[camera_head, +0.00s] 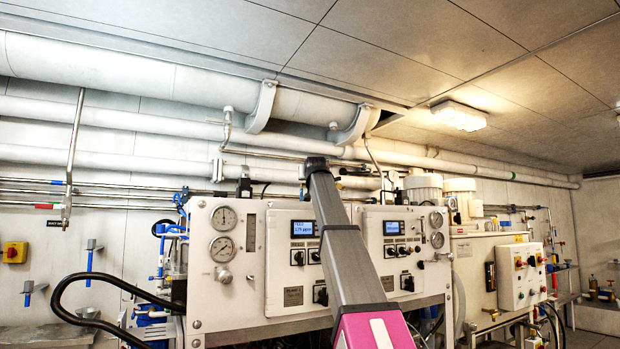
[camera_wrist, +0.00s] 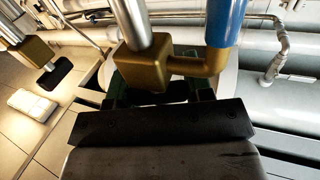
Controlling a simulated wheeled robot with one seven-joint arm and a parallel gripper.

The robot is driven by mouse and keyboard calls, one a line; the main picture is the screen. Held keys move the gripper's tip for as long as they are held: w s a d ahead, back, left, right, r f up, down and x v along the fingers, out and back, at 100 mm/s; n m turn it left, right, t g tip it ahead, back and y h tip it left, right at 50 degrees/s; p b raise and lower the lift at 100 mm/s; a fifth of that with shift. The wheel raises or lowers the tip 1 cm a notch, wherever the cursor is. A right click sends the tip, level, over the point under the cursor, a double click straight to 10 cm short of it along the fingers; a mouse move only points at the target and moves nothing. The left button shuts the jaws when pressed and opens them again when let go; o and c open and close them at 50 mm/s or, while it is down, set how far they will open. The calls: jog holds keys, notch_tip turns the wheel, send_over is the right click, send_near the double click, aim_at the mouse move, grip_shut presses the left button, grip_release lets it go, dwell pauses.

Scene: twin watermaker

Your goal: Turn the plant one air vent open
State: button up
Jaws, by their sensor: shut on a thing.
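The exact contact is partly hidden by the gripper body. In the head view my arm reaches up over the panel, and the gripper and the valve cannot be made out there.
A second brass valve (camera_wrist: 32,52) stands at left in the wrist view. In the head view, large white pipes (camera_head: 150,75) run under the ceiling. The gauge panel (camera_head: 255,260) stands behind my arm. A control box (camera_head: 522,275) is at right.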

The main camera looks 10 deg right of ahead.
jog(key=shift+a+n+g+y, duration=0.2)
jog(key=shift+n+y, duration=0.75)
jog(key=shift+y, duration=0.5)
jog(key=shift+a+n+g+y, duration=0.1)
jog(key=shift+n+g+y, duration=0.1)
jog(key=shift+n+y, duration=1)
jog(key=shift+y, duration=0.55)
jog(key=o, duration=0.9)
jog(key=shift+s, duration=0.1)
jog(key=v, duration=1)
jog(key=shift+s+d, duration=0.15)
jog(key=shift+s, duration=0.2)
